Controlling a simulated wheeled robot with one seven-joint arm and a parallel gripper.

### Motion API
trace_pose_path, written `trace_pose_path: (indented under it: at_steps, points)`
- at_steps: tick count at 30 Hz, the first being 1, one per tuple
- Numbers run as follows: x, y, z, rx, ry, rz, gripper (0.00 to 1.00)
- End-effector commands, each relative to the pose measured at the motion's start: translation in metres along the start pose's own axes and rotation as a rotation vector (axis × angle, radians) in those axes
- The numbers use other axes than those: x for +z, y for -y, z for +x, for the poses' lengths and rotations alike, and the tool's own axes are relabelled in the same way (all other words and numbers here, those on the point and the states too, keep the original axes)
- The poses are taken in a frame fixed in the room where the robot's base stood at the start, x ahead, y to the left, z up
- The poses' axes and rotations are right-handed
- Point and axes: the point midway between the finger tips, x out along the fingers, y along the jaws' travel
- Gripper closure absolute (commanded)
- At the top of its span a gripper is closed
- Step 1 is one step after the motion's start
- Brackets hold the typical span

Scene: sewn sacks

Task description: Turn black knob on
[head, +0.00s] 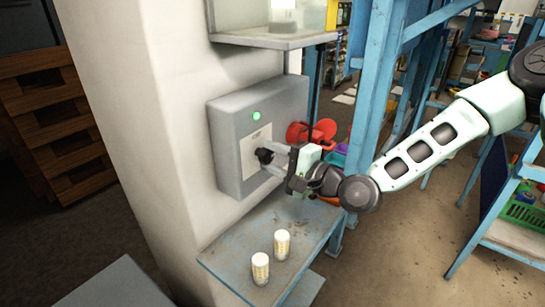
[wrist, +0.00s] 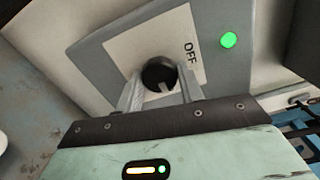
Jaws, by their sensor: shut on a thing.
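The black knob (wrist: 158,72) is round with a pale pointer mark and sits on a white plate (wrist: 125,45) with the word OFF printed on it. The plate is on the front of a grey box (head: 228,115) fixed to the white pillar. A green light (wrist: 228,40) glows on the box and also shows in the head view (head: 256,116). My gripper (wrist: 162,92) has its two fingers on either side of the knob, shut on it. In the head view the knob (head: 264,155) is partly hidden by my fingers.
Two white-and-yellow cups (head: 282,245) stand on a worn blue shelf (head: 225,262) below the box. A ledge (head: 270,40) juts out above it. A blue metal post (head: 372,90) rises just right of the box, close to my arm. Red items (head: 312,132) lie behind.

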Motion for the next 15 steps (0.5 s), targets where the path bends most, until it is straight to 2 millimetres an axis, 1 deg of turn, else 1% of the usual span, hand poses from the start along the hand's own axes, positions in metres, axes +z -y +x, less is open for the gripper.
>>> trace_pose_path:
  at_steps: [12,13,14,15]
  points:
    - [-0.001,-0.0009,-0.0004,0.002,-0.003,0.01,0.85]
    - [-0.001,-0.0009,-0.0004,0.002,-0.003,0.01,0.6]
    - [-0.001,-0.0009,-0.0004,0.002,-0.003,0.01,0.51]
    - [-0.0009,-0.0009,-0.0004,0.002,-0.002,0.01,0.41]
